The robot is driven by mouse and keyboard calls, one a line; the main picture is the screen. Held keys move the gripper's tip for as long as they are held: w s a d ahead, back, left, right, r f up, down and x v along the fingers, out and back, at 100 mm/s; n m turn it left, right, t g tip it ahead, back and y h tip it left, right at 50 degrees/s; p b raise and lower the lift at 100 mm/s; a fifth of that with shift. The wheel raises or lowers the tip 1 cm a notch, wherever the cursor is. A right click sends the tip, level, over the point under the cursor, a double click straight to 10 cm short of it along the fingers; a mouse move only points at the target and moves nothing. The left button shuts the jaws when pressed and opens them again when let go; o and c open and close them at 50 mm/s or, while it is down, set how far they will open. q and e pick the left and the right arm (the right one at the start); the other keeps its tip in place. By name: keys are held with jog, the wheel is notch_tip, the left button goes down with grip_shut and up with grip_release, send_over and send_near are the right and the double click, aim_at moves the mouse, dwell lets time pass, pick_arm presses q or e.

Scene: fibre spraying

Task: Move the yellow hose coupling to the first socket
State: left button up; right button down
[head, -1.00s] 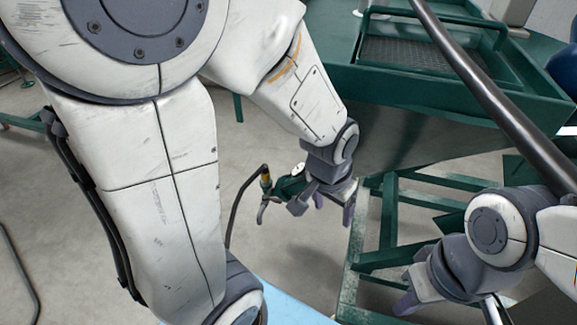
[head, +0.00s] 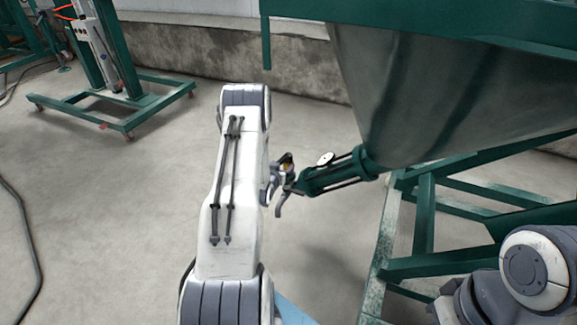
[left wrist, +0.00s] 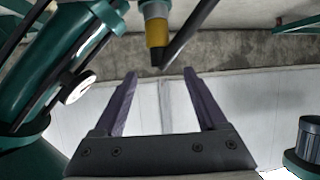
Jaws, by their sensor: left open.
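The yellow hose coupling (left wrist: 157,32) shows in the left wrist view at top centre, on the end of a green fitting. A black hose leaves it toward the upper right. My left gripper (left wrist: 160,76) is open and empty, its two purple fingers pointing toward the coupling, which lies beyond the fingertips. A green pipe (head: 335,175) with a white gauge and a grey lever joins the hopper. I cannot make out a first socket.
A large metal hopper (head: 440,90) on a green frame (head: 425,215) fills the right. A green wheeled stand (head: 115,95) is at the upper left. A dark hose (head: 25,230) lies on the floor at left. My right arm shows at lower right. The floor between is clear.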

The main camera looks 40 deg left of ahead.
aim_at(288, 159)
pick_arm(q)
jog(key=b+x, duration=0.2)
jog(key=x, duration=0.2)
jog(key=shift+w+a+f, duration=0.15)
jog(key=shift+w+f, duration=0.1)
jog(key=shift+w, duration=0.05)
jog(key=b+x, duration=0.3)
jog(key=x, duration=0.2)
jog(key=shift+w, duration=0.25)
jog(key=shift+c, duration=0.2)
grip_shut()
